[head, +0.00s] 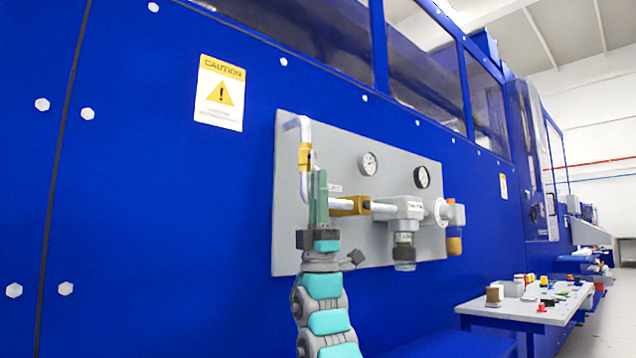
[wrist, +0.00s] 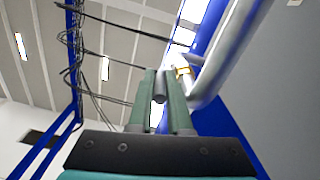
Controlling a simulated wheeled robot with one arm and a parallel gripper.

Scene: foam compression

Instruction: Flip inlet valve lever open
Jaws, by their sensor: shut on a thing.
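A silver inlet pipe (head: 303,180) with a brass-coloured collar (head: 305,157) runs down the left of the grey panel. A brass valve body (head: 350,205) sits on the horizontal pipe just right of my gripper (head: 317,178). My gripper points upward in front of the pipe, its green fingers closed on the valve lever, which is mostly hidden in the head view. In the wrist view the gripper (wrist: 159,76) has a small grey rounded part, seemingly the lever (wrist: 158,88), between its fingers. The lever's exact angle cannot be told.
The grey panel (head: 290,245) also carries two gauges (head: 369,164), a regulator (head: 404,235) and a red-topped fitting (head: 456,214) to the right. A caution sign (head: 219,93) is on the blue machine wall. A table (head: 520,309) with small parts stands lower right.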

